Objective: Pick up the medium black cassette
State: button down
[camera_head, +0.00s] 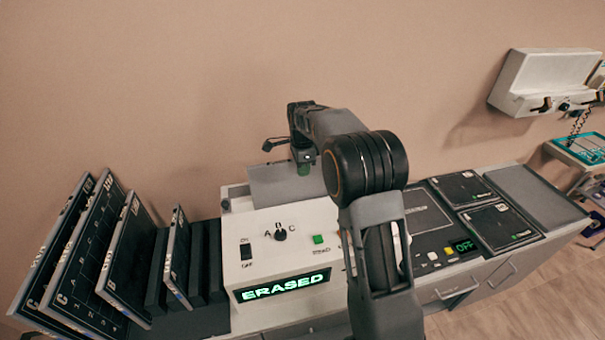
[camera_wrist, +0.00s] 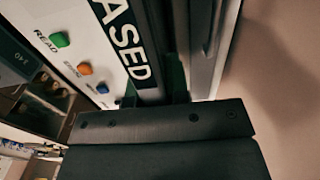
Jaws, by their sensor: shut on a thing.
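My gripper (camera_head: 303,167) is behind the white reader with the lit ERASED sign, its jaws shut on a flat grey-backed panel (camera_head: 272,187). The panel stands nearly upright at the reader's back edge and looks like a cassette with its plain side toward the camera. Its black face does not show, so its size is hard to tell. I cannot tell whether its lower edge sits in the reader. In the wrist view a grey panel (camera_wrist: 207,42) runs edge-on beside the reader. Several black cassettes stand in the left rack, including a mid-sized one (camera_head: 130,255).
The white reader (camera_head: 262,262) has a dial, switch and green button. The black rack (camera_head: 180,322) stands to its left. Two black cassettes (camera_head: 462,190) (camera_head: 500,225) lie flat on the right unit. A grey counter (camera_head: 535,190) beyond is bare. A white box (camera_head: 540,80) hangs on the wall.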

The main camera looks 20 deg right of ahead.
notch_tip(320, 180, up, 18)
jog(key=shift+f, duration=0.15)
dwell(0.7)
jog(key=shift+p, duration=0.3)
notch_tip(320, 180, up, 9)
jog(key=p, duration=0.5)
dwell(0.6)
jog(key=shift+d, duration=0.1)
dwell(0.3)
